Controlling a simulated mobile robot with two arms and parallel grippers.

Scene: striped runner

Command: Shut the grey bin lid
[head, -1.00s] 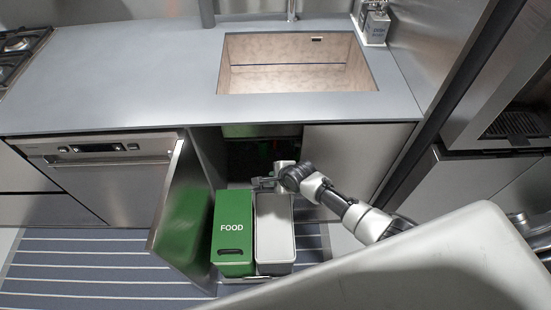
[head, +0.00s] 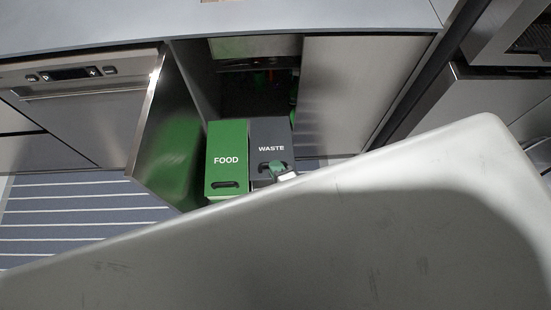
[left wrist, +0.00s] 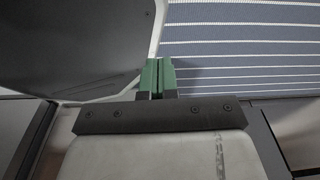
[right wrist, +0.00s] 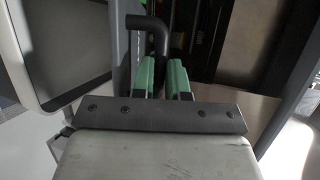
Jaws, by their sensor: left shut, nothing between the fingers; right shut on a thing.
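The grey bin lid (head: 272,140), marked WASTE, lies flat over the bin beside the green FOOD lid, at about its level. My right gripper (head: 280,172) is at its front end by the dark handle slot. In the right wrist view the right gripper (right wrist: 163,72) has its fingers a little apart, with a dark bent bar (right wrist: 150,22) between them, apparently the lid's handle. My left gripper (left wrist: 158,75) is shut and empty in the left wrist view, over the floor. The bin's body is hidden in the head view.
The green FOOD bin (head: 226,160) stands left of the grey one. The open cabinet door (head: 165,130) is left of it, above the striped runner (head: 65,215). A closed cabinet front (head: 350,90) is at the right, under the counter (head: 120,22).

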